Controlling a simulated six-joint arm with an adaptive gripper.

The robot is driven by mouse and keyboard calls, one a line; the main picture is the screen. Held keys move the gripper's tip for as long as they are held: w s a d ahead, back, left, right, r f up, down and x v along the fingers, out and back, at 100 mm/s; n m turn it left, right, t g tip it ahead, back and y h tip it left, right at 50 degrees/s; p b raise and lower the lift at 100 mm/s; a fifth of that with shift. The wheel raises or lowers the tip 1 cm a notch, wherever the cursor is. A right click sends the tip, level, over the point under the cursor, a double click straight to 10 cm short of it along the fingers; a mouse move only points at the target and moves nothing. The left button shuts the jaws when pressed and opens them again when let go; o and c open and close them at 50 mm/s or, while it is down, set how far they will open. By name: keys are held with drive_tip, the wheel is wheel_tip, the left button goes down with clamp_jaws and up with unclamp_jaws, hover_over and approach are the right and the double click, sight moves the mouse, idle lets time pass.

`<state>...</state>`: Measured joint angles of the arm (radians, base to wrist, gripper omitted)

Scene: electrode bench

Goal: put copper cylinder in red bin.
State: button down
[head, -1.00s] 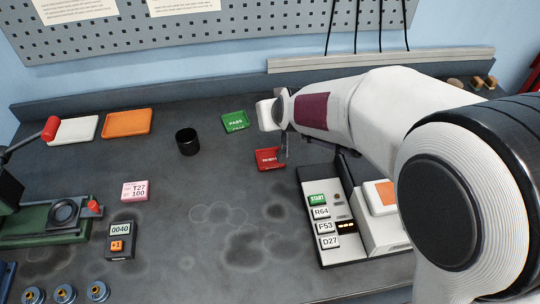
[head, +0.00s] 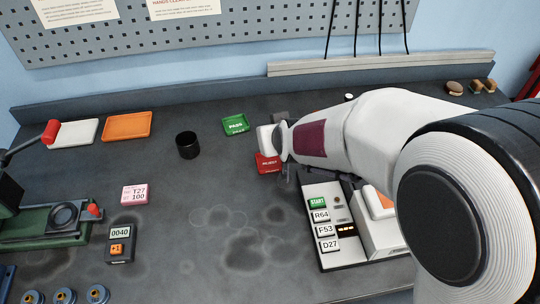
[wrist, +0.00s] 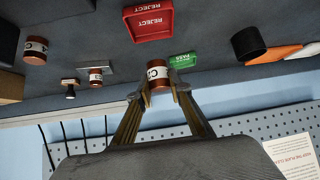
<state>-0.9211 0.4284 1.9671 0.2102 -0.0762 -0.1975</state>
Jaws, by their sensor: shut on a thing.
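A copper cylinder (wrist: 159,84) with a white lettered label is held between the fingertips of my gripper (wrist: 155,95) in the wrist view. The red bin (wrist: 150,36), marked REJECT, is close by in that view, apart from the held cylinder. In the head view, the red bin (head: 266,169) is partly covered by my wrist. My fingers and the held cylinder are mostly hidden there behind my arm.
A green PASS bin (head: 236,124) and a black cup (head: 188,145) stand left of my arm. A box with labelled keys (head: 322,213) is just right of the red bin. Other banded cylinders (wrist: 36,57) stand in the wrist view. The middle bench is clear.

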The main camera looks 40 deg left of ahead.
sight(270, 163)
drive_tip(key=shift+f, duration=1.65)
drive_tip(key=shift+f, duration=2)
drive_tip(key=shift+f, duration=0.15)
drive_tip(key=c, duration=2.1)
unclamp_jaws()
drive_tip(key=shift+r, duration=0.2)
drive_tip(key=shift+v, duration=0.85)
drive_tip(key=v, duration=1)
